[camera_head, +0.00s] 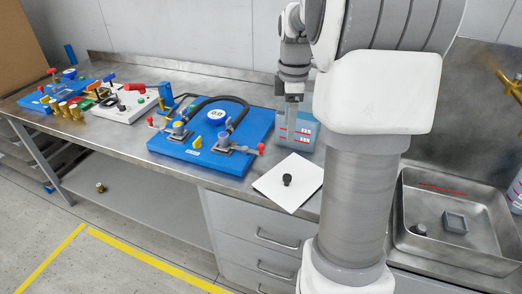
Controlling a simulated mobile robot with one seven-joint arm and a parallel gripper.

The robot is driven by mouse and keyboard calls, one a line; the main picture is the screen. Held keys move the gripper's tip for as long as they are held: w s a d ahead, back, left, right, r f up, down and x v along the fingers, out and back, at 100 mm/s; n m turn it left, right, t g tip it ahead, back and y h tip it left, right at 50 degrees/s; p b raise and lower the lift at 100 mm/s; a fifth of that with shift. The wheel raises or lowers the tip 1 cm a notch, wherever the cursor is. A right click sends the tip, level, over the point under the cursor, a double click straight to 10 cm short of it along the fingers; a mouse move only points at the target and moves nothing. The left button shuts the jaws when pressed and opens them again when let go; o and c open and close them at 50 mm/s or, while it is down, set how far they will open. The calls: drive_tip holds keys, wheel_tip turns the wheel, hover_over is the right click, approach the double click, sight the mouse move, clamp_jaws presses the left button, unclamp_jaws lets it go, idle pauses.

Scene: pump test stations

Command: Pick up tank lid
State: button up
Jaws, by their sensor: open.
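The tank lid (274,191) is a flat white square plate with a black knob (287,180) on its top. It lies on the steel worktop near the front edge. The tank (295,137) is a bluish see-through box with red marks, standing just behind the lid. My gripper (291,108) points down at the tank, behind and above the lid and apart from it. It is open, with nothing seen in it. Its fingertips are small and hard to make out against the tank.
A blue pump board (254,140) with hoses and red-handled valves stands left of the lid. Farther left are a white control box (128,108) and another blue board (48,97). A steel sink (449,255) holding small parts lies at right. My arm hides the worktop between.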

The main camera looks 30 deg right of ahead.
drive_tip(key=b, duration=0.2)
hover_over(287, 176)
wheel_tip(287, 176, down, 13)
drive_tip(key=shift+w+r, duration=0.15)
wheel_tip(287, 176, down, 5)
drive_tip(key=shift+f+b, duration=0.1)
drive_tip(key=shift+b, duration=0.45)
drive_tip(key=shift+c, duration=0.3)
clamp_jaws()
idle(0.7)
